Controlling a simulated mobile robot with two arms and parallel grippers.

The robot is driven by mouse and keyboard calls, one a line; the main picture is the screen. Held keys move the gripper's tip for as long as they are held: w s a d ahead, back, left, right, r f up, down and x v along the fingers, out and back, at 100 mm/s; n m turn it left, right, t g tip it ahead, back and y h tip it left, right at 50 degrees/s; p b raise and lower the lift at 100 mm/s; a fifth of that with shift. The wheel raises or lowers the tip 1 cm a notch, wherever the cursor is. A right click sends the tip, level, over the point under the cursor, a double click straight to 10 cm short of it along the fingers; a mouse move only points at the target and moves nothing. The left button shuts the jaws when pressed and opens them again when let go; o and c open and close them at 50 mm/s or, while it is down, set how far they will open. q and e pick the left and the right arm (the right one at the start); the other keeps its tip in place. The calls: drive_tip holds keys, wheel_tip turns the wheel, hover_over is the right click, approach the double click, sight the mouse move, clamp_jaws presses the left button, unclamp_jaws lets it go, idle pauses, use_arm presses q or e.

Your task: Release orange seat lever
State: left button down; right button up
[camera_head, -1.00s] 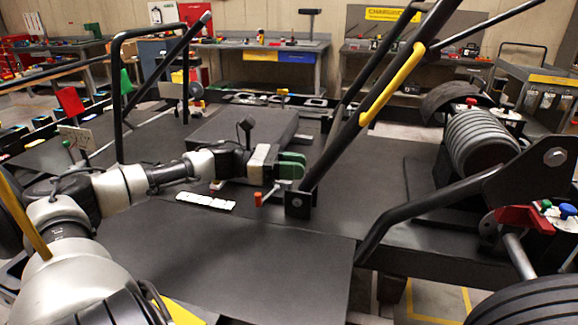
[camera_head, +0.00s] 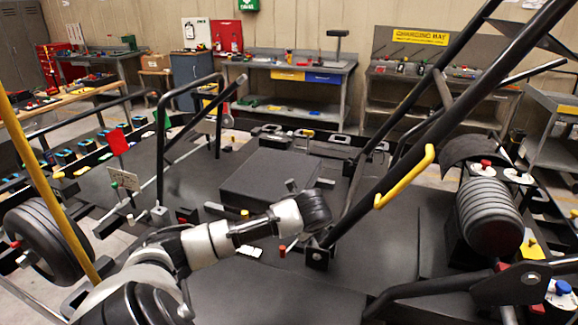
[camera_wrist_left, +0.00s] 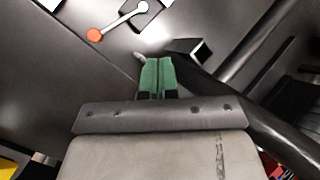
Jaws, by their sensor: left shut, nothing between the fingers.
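The orange seat lever shows in the left wrist view as an orange round knob (camera_wrist_left: 94,35) on a silver rod, at the upper left. In the head view its small orange-red tip (camera_head: 282,251) stands low beside the foot of the dark slanted tube. My left gripper (camera_wrist_left: 157,62) has green fingers, shut and empty, to the right of the knob and apart from it in the wrist view. In the head view its fingers are hidden behind my dark wrist, just above the lever. My right gripper is not in view.
A thick dark slanted tube (camera_head: 395,170) with a yellow grip (camera_head: 404,178) rises right of my wrist. A flat dark block (camera_head: 262,178) lies behind my arm. A ribbed cylinder (camera_head: 489,213) stands at the right. The dark floor panel left of the block is mostly clear.

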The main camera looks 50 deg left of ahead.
use_arm(q)
drive_tip(key=s+d+r+n+g+p, duration=0.1)
drive_tip(key=s+d+r+g+p, duration=0.1)
drive_tip(key=s+d+r+g, duration=0.15)
drive_tip(key=g+p, duration=0.1)
drive_tip(key=p, duration=0.1)
approach(284, 257)
drive_tip(key=d+f, duration=0.1)
drive_tip(key=f, duration=0.1)
drive_tip(key=d+f, duration=0.1)
drive_tip(key=shift+w+d+f, duration=0.1)
drive_tip(key=shift+d+f, duration=0.1)
drive_tip(key=shift+f, duration=0.2)
drive_tip(key=shift+w+a+f+p, duration=0.1)
drive_tip(key=shift+a+p, duration=0.15)
drive_tip(key=shift+a, duration=0.8)
drive_tip(key=shift+a+f+p, duration=0.1)
drive_tip(key=shift+a+p, duration=0.1)
drive_tip(key=shift+a, duration=0.85)
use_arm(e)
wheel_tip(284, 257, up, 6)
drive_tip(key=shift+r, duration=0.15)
